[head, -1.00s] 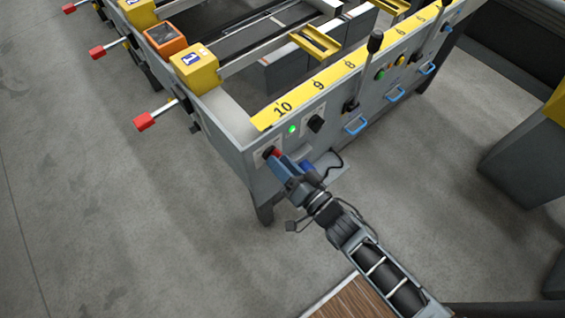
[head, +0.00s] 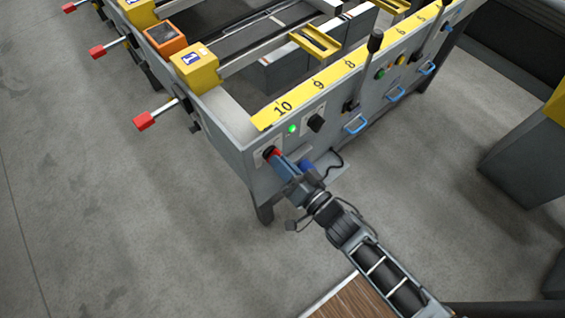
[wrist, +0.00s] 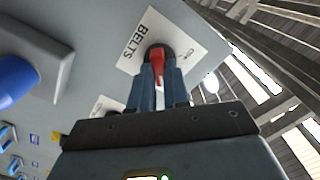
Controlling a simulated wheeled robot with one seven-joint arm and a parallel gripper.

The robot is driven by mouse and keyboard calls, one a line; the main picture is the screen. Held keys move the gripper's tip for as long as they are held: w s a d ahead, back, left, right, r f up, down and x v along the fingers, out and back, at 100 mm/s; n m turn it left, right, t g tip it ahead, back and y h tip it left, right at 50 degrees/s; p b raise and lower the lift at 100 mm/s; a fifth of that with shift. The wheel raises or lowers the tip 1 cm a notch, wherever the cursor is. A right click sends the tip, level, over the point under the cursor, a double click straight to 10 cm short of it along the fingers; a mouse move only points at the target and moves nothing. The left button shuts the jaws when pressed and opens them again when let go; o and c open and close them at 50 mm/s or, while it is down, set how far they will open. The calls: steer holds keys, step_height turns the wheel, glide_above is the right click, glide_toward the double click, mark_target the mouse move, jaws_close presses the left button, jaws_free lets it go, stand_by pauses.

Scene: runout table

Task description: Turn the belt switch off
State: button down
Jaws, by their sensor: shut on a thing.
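The belt switch is a red handle on a dark round base. It shows in the wrist view (wrist: 157,56) on a white label reading BELTS (wrist: 133,40), on the grey panel. In the head view its red part (head: 269,152) is at the near left end of the panel. My gripper (wrist: 158,68) has its blue fingers on both sides of the red handle and is shut on it. The fingers hide part of the handle. In the head view my gripper (head: 278,160) reaches the panel from the lower right.
A green lamp (head: 292,129) is lit above the switch, with a black knob (head: 316,123) to its right. A blue part (wrist: 14,80) stands out from the panel at the left of the wrist view. Blue handles (head: 355,124) line the panel.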

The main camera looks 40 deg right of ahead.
steer(key=shift+n, duration=0.3)
steer(key=n+b, duration=0.6)
steer(key=n, duration=1.1)
stand_by(0.4)
steer(key=c, duration=1.1)
jaws_free()
steer(key=shift+a, duration=0.1)
steer(key=shift+s, duration=0.1)
